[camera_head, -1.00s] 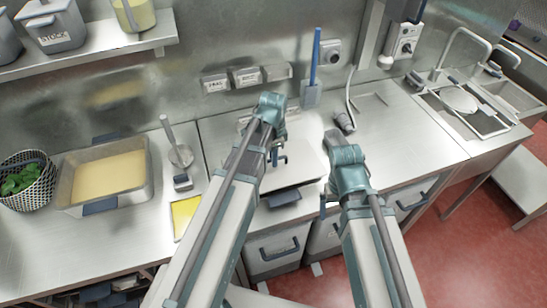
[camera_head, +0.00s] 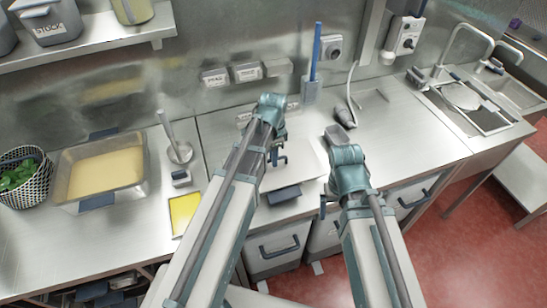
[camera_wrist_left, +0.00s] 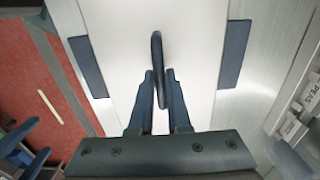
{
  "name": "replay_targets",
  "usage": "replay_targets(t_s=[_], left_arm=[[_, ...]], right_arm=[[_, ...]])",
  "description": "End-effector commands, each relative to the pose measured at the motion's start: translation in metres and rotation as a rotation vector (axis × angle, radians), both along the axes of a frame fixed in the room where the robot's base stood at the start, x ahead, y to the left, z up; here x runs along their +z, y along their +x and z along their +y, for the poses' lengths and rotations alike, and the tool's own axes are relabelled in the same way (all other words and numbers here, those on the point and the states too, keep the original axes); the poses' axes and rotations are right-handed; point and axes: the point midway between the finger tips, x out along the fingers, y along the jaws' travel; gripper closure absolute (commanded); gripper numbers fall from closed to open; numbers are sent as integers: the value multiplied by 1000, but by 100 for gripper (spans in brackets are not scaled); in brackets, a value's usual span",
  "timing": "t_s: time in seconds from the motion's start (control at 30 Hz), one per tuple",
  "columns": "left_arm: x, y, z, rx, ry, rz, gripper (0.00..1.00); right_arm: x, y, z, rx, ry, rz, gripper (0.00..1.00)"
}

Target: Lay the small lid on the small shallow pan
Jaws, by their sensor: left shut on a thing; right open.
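My left gripper (camera_head: 277,157) is shut on the dark upright handle of the small lid, seen between the fingertips in the left wrist view (camera_wrist_left: 160,78). The lid (camera_wrist_left: 190,45) is a pale, flat plate below the fingers; in the head view its bare right part (camera_head: 305,165) shows beside my left arm. Dark handles (camera_wrist_left: 234,54) of the small shallow pan stick out on both sides of the lid, and one shows at the front (camera_head: 284,195). The pan's body is hidden. I cannot tell whether the lid touches its rim. My right gripper (camera_head: 325,206) is open, right of the pan.
A large tray of yellow liquid (camera_head: 103,170), a basket of greens (camera_head: 20,178), a masher-like tool (camera_head: 176,140) and a yellow pad (camera_head: 184,213) are on the left counter. A grey nozzle (camera_head: 340,140) lies behind my right arm. The sink (camera_head: 465,100) is far right.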

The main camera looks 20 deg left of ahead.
Motion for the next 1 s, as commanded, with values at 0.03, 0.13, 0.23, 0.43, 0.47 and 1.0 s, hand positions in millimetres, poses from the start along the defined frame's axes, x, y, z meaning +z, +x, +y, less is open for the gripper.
replay_targets(t_s=[0.03,0.13,0.23,0.43,0.47,1.0], left_arm=[[0,0,0,0,0,0,100],[-1,0,0,0,0,0,100],[-3,0,0,0,0,0,100],[-4,0,0,0,0,0,100],[-4,0,0,0,0,0,100],[-4,0,0,0,0,0,30]], right_arm=[[0,0,0,0,0,0,9],[-1,0,0,0,0,0,9],[-3,0,0,0,0,0,9],[-4,0,0,0,0,0,9],[-4,0,0,0,0,0,9],[-4,0,0,0,0,0,9]])
